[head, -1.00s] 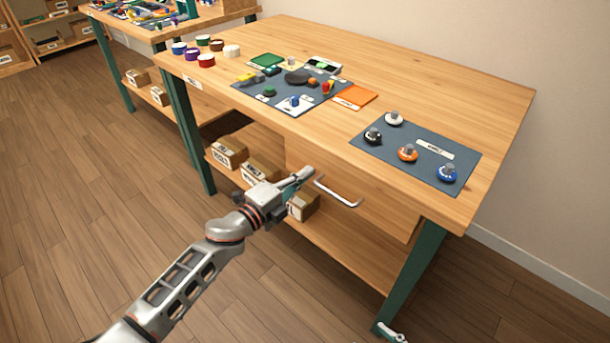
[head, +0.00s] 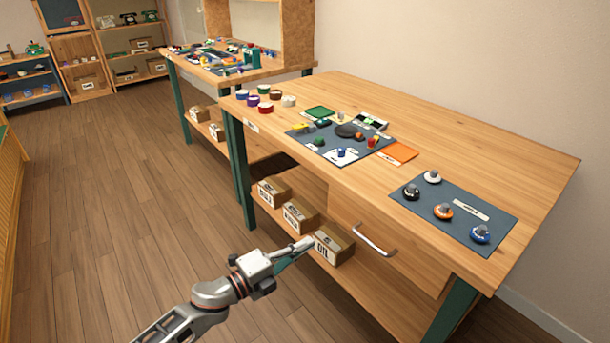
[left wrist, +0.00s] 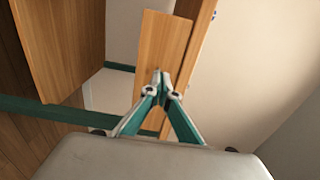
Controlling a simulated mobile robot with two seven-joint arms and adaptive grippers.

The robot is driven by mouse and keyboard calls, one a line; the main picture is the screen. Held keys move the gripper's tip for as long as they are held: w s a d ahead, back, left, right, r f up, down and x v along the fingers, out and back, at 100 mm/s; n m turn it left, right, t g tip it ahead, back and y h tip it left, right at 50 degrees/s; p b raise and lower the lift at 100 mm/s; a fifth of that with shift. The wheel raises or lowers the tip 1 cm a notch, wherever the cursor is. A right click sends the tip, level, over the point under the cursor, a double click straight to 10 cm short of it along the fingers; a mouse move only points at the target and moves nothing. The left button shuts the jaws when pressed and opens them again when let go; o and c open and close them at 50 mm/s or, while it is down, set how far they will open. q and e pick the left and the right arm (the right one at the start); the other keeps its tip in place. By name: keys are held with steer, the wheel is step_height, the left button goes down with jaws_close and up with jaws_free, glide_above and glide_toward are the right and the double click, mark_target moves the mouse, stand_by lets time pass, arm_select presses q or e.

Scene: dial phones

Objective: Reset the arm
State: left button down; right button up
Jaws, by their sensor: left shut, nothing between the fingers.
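My left gripper (head: 304,245) is shut and empty, in the lower middle of the head view. It appears in front of the workbench's lower shelf, near a cardboard box (head: 334,244) with a printed label. I cannot tell whether it touches the box. In the left wrist view the green fingers (left wrist: 160,76) meet at their tips, with the wooden bench parts behind them. My right gripper does not show.
A wooden workbench (head: 480,149) has a drawer handle (head: 374,240) on its front. A blue mat (head: 412,205) with several knobs, another mat with small parts, and several coloured pots lie on top. Open floor (head: 120,220) is at left.

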arm_select(q)
steer(key=shift+s, duration=0.1)
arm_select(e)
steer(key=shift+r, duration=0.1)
arm_select(q)
steer(key=s+a+f+n+y+p, duration=0.2)
steer(key=s+a+n, duration=0.5)
steer(key=s, duration=0.4)
steer(key=s+a+f+n+y+p, duration=0.3)
steer(key=s+a+n+y+p, duration=0.2)
steer(key=s+a+n, duration=0.3)
steer(key=s+a+f+n+y+p, duration=0.3)
steer(key=s+a+n, duration=0.4)
steer(key=s, duration=0.8)
steer(key=n+y+p, duration=0.1)
steer(key=n+y, duration=0.1)
steer(key=shift+a+n, duration=0.15)
steer(key=shift+n, duration=0.15)
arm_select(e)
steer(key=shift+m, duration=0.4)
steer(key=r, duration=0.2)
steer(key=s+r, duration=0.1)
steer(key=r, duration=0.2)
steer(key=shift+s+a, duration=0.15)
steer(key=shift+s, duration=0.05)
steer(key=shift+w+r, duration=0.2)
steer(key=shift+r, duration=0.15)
